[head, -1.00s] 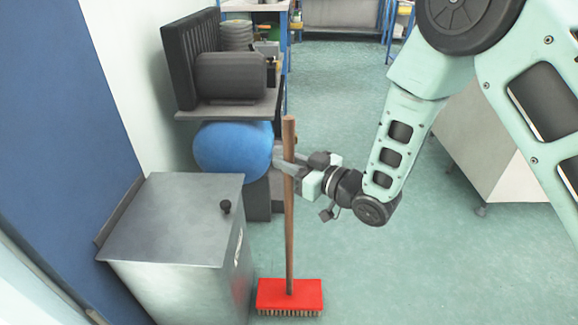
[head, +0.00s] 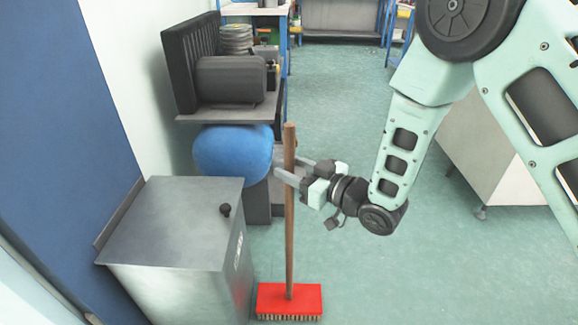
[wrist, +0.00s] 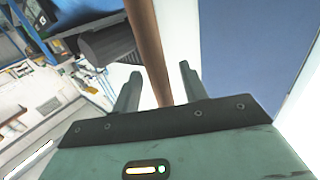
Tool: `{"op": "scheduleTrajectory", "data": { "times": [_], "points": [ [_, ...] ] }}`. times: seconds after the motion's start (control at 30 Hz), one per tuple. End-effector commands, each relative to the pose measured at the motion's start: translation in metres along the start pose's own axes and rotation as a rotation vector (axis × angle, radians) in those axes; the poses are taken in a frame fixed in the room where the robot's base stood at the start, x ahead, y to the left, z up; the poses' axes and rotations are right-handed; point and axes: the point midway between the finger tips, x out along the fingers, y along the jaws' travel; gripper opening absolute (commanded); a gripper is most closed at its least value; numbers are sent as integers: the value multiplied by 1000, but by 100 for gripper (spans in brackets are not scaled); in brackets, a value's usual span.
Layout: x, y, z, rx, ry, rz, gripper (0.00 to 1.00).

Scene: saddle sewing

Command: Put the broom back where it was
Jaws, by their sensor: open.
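The broom (head: 289,235) stands upright on the floor beside the grey metal bin, with a wooden handle and a red head (head: 289,299) with pale bristles down. My gripper (head: 289,169) is open, with its fingers on either side of the upper handle. In the wrist view the handle (wrist: 149,50) passes between the two spread fingers (wrist: 157,88), with a gap visible on each side. The broom head is out of the wrist view.
A grey metal bin (head: 170,215) with a black knob stands just left of the broom. A blue rounded object (head: 232,152) and a shelf with a dark motor (head: 230,80) are behind it. A pale cabinet (head: 490,150) stands at right. The floor (head: 400,270) right of the broom is clear.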

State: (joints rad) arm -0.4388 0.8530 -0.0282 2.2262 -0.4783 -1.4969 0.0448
Motion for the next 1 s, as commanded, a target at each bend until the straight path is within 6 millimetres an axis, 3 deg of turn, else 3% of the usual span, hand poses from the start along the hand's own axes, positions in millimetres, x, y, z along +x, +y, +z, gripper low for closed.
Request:
{"op": "scheduleTrajectory", "data": {
  "times": [0.3, 0.5, 0.77, 1.0],
  "points": [
    [-68, 1, 0, 3, -3, 3, 43],
    [-97, 1, 0, 0, -2, 2, 43],
    [-106, 0, -1, 0, -2, 1, 43],
    [-92, -4, -2, -29, -177, 26, 43]
  ]
}}
